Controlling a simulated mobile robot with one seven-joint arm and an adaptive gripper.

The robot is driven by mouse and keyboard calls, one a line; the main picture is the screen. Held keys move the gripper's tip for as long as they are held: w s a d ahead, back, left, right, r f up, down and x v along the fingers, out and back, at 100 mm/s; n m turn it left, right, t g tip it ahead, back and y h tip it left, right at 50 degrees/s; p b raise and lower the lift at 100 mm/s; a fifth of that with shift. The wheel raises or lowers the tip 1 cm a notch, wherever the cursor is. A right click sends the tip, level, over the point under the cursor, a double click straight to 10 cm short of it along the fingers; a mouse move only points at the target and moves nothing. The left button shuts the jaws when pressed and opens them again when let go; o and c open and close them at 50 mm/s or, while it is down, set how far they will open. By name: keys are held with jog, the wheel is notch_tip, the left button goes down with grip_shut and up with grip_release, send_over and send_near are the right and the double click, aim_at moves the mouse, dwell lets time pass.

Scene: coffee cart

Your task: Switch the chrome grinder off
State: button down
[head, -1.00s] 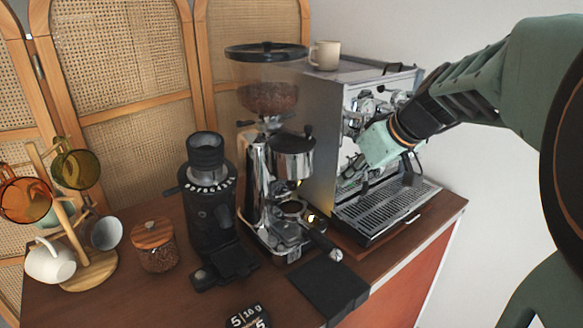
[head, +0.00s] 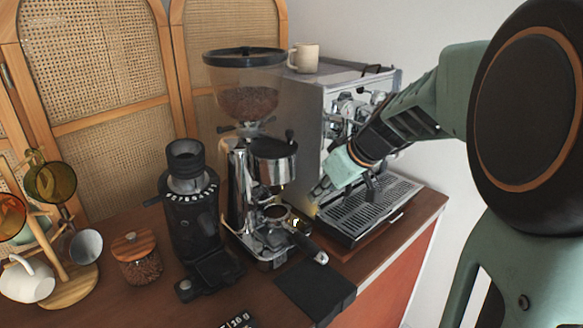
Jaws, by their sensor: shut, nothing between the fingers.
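The chrome grinder (head: 238,190) stands in the middle of the counter, with a clear hopper (head: 246,103) of beans on top. A portafilter (head: 280,216) sits in its fork, handle toward the front right. A small light glows beside the portafilter; I cannot make out the switch itself. My gripper (head: 318,194) is shut and empty. It points down and left, close to the right side of the grinder and in front of the espresso machine. I cannot tell whether its tips touch anything.
The espresso machine (head: 308,120) stands right behind my gripper, with a cup (head: 304,58) on top. A black grinder (head: 190,215), a bean jar (head: 136,259) and a mug tree (head: 64,260) stand left. A black mat (head: 314,288) lies in front.

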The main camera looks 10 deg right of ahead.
send_near(304, 221)
jog(key=w+a+f, duration=0.2)
jog(key=w+f, duration=0.1)
jog(key=shift+a+f, duration=0.1)
jog(key=shift+a, duration=0.1)
jog(key=shift+d+f, duration=0.1)
jog(key=shift+f, duration=0.65)
jog(key=shift+f+b, duration=0.1)
jog(key=shift+b, duration=0.25)
